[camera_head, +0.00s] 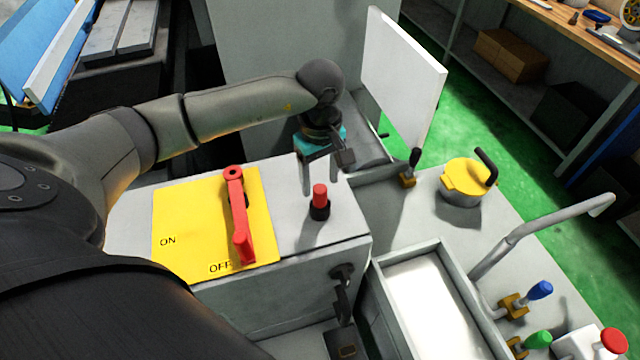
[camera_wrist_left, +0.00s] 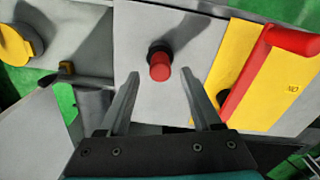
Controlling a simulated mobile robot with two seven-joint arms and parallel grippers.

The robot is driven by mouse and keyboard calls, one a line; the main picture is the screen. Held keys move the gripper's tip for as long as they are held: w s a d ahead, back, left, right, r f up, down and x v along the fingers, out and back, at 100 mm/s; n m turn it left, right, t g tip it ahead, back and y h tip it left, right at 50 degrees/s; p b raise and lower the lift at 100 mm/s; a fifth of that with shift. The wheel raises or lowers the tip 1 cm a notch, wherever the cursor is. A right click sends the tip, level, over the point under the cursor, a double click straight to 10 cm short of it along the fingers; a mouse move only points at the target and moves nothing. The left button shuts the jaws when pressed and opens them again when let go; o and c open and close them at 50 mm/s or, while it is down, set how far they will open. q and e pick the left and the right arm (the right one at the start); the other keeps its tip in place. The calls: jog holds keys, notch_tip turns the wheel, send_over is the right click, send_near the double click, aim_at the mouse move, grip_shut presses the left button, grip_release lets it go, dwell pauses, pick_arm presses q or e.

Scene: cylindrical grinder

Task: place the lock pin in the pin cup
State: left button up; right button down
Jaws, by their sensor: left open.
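The red lock pin (camera_head: 320,192) stands upright in the small black pin cup (camera_head: 319,212) on the grey cabinet top. In the left wrist view the red pin (camera_wrist_left: 160,68) shows its round end, with the black cup (camera_wrist_left: 158,53) partly hidden around it. My left gripper (camera_head: 320,184) is open and empty, pointing down just above the pin. In the wrist view its two fingers appear on either side of the pin, apart from it. How deep the pin sits in the cup is hidden. My right gripper is not in view.
A yellow ON/OFF plate (camera_head: 180,220) with a red lever (camera_head: 239,220) lies left of the cup. A white upright panel (camera_head: 402,78) stands behind right. A yellow-lidded pot (camera_head: 462,185), a tray (camera_head: 455,305) and a bent pipe (camera_head: 540,225) are to the right.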

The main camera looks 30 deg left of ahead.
pick_arm(q)
notch_tip(320, 180, up, 10)
jog(key=b, duration=0.1)
jog(key=shift+f, duration=0.15)
